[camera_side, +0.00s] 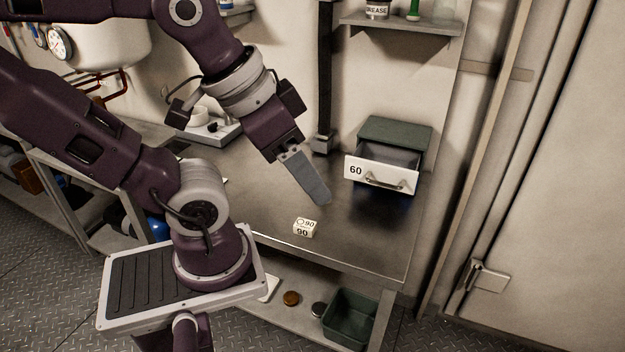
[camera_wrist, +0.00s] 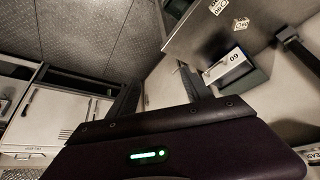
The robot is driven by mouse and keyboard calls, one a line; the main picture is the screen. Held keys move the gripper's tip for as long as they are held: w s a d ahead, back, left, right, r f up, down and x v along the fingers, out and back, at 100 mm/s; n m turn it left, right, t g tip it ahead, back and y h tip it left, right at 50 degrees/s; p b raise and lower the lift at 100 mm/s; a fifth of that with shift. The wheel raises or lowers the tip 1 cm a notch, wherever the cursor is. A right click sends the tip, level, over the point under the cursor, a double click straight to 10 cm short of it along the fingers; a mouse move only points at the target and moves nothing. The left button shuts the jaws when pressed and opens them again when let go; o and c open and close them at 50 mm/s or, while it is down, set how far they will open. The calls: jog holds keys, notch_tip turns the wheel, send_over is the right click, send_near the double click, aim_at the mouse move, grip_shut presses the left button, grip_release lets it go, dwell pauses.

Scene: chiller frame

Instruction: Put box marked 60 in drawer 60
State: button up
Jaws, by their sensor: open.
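A small white box marked 90 (camera_side: 305,228) sits on the metal bench near its front edge. In the wrist view, one white marked block (camera_wrist: 218,6) lies at the top edge and another (camera_wrist: 241,23) lies nearer the drawer; their marks are too small to read. Only one box shows in the side view, where my gripper may hide the other. Drawer 60 (camera_side: 382,177) is pulled out of its grey-green cabinet (camera_side: 397,131) at the bench's right; it also shows in the wrist view (camera_wrist: 228,68). My gripper (camera_side: 307,180) is open and empty, above the bench left of the drawer.
A dark post (camera_side: 325,80) stands behind the bench, left of the cabinet. A wall shelf (camera_side: 400,22) with a grease can is above. A green bin (camera_side: 350,317) is on the lower shelf. The bench (camera_side: 365,245) is clear between the 90 box and the drawer.

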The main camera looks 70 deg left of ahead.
notch_tip(320, 180, up, 6)
jog(key=w+r+n, duration=0.1)
jog(key=w, duration=0.1)
jog(key=w+a+r+n+g, duration=0.35)
jog(key=w+a+n, duration=0.45)
jog(key=w+a, duration=0.35)
jog(key=w+a+f+n+g, duration=0.1)
jog(key=w+a+f+n, duration=0.3)
jog(key=a, duration=0.8)
jog(key=a+f+n+g, duration=0.1)
jog(key=a+f+n, duration=0.3)
jog(key=a, duration=0.7)
jog(key=shift+n, duration=0.5)
jog(key=f, duration=3.4)
jog(key=shift+s+d+f, duration=0.1)
jog(key=shift+s+d, duration=0.15)
jog(key=shift+s, duration=0.1)
grip_shut()
